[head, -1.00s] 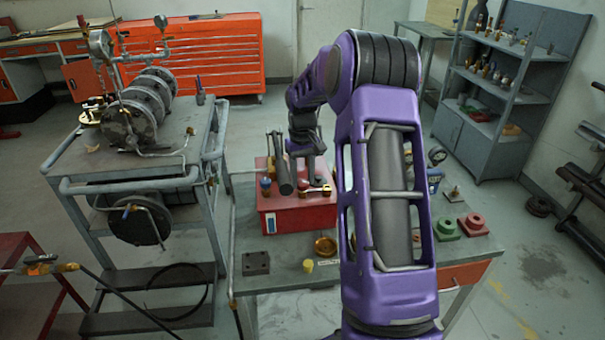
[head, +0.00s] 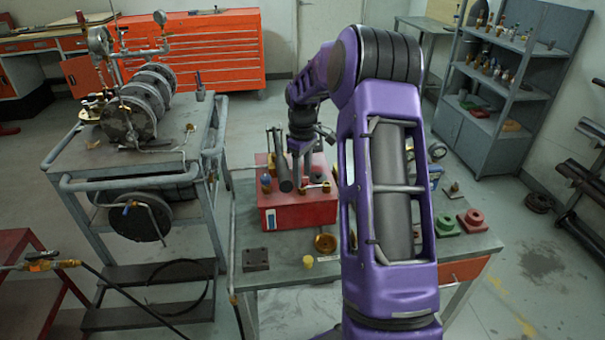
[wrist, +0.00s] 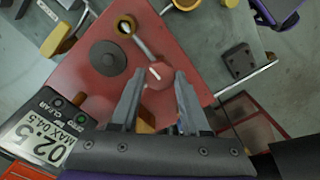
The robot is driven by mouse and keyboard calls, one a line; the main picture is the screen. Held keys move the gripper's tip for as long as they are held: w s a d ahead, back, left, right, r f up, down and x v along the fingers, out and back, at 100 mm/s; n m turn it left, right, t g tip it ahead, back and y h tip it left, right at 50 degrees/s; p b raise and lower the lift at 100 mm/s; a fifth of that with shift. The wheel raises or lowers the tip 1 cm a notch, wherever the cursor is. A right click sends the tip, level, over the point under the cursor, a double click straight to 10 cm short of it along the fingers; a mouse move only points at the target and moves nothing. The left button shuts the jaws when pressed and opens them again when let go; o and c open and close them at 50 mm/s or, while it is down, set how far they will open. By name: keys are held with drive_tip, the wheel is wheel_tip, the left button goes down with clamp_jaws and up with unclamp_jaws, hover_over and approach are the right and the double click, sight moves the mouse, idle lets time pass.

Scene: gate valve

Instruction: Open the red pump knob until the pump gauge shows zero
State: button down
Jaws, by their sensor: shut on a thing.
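The red pump box (head: 300,212) stands on the bench; its red top also fills the middle of the wrist view (wrist: 80,72). The red knob (wrist: 157,76), many-sided with a white mark, is on the box top. My gripper (wrist: 160,84) is shut on it, one finger on each side. In the head view my gripper (head: 301,168) points down over the box, and the knob cannot be made out there.
A pump handle with dark bars (head: 281,165) rises beside my gripper. A dark round cap (wrist: 108,58) and a brass fitting (wrist: 126,26) are near the knob. A dark block (head: 255,260) and a brass dish (head: 325,243) lie on the bench (head: 285,275).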

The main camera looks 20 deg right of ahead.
idle(0.3)
drive_tip(key=shift+c, duration=1.9)
unclamp_jaws()
drive_tip(key=shift+r, duration=0.1)
wheel_tip(320, 180, up, 17)
drive_tip(key=shift+r, duration=0.15)
